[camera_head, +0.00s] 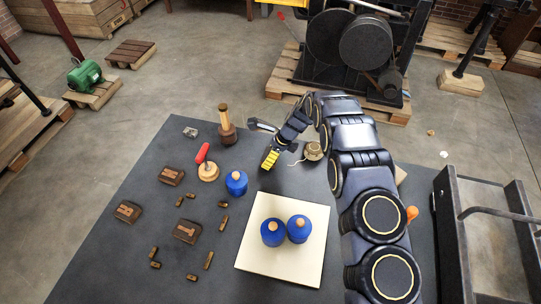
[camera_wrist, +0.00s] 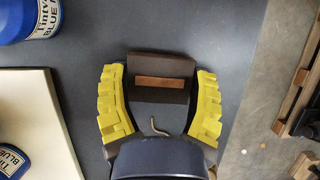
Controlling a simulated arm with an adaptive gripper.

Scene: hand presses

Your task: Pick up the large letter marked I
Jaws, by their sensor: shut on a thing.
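In the wrist view, a large dark brown letter block (camera_wrist: 148,92) with a copper-coloured straight bar like an I sits between the yellow fingers of my gripper (camera_wrist: 160,80), which is shut on it. In the head view my gripper (camera_head: 270,159) is over the upper middle of the dark table, and the held block is hidden there. I cannot tell whether it is clear of the table. Three other large brown letter blocks lie at the left: one upper (camera_head: 171,176), one far left (camera_head: 128,212) and one lower (camera_head: 187,231).
Several small letter pieces (camera_head: 208,260) lie at the left. A white board (camera_head: 262,272) carries two blue jars (camera_head: 272,232); another blue jar (camera_head: 236,183) stands beside a red-handled tool (camera_head: 208,168) and a wooden-handled tool (camera_head: 227,130). A twine spool (camera_head: 313,151) is right of my gripper.

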